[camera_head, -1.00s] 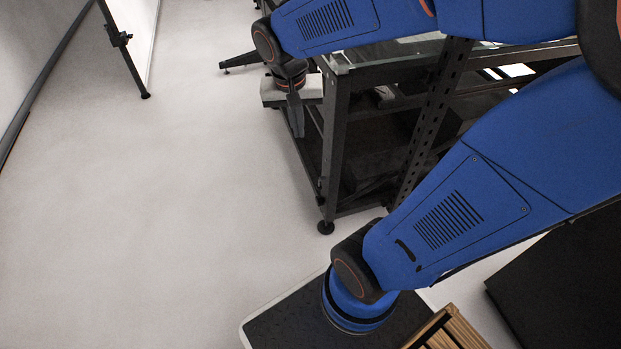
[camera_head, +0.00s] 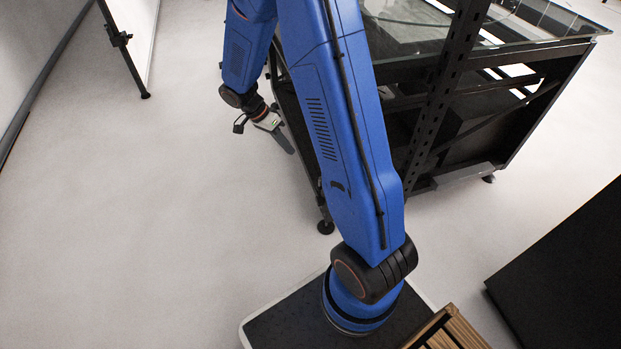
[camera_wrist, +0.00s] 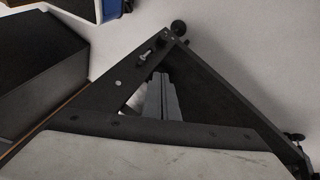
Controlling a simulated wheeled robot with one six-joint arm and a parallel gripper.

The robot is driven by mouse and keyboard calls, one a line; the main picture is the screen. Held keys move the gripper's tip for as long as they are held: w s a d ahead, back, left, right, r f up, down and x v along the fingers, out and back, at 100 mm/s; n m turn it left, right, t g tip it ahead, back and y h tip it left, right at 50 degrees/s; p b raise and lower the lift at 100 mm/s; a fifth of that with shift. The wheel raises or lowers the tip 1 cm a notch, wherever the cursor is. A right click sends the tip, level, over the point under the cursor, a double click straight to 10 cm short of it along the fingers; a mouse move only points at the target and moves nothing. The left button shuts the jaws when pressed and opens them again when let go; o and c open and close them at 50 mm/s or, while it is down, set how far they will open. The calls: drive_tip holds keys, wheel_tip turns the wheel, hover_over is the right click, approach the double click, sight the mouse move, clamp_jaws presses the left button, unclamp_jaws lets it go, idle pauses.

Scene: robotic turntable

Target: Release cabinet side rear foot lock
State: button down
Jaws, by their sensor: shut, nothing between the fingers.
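My gripper (camera_head: 289,148) hangs low beside the left side of the dark turntable frame (camera_head: 440,95) in the head view. In the wrist view, my gripper's grey fingers (camera_wrist: 160,78) are together and empty. They show inside the corner of the frame, apart from the foot at that corner. That round black foot (camera_wrist: 179,28) is at the top centre. A second foot (camera_wrist: 295,137) is at the right edge. In the head view one foot (camera_head: 325,227) shows near my base and another (camera_head: 489,178) at the right. The lock parts are too small to tell.
A black box (camera_head: 570,275), perhaps the cabinet, stands at the right and also shows in the wrist view (camera_wrist: 35,60). Slatted wood (camera_head: 447,330) is beside my base. A black stand (camera_head: 120,40) is at the left. The pale floor (camera_head: 150,220) is clear.

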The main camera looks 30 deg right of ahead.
drive_tip(key=shift+m+g+h, duration=0.3)
drive_tip(key=shift+m, duration=0.4)
drive_tip(key=f, duration=0.1)
drive_tip(key=w+f, duration=0.1)
drive_tip(key=f, duration=0.2)
drive_tip(key=shift+w+d+f, duration=0.15)
drive_tip(key=shift+d+f, duration=0.15)
drive_tip(key=shift+f, duration=0.1)
drive_tip(key=s+r+x, duration=0.1)
drive_tip(key=s+x, duration=0.1)
drive_tip(key=x, duration=1)
drive_tip(key=shift+s+f, duration=0.3)
drive_tip(key=shift+s, duration=0.25)
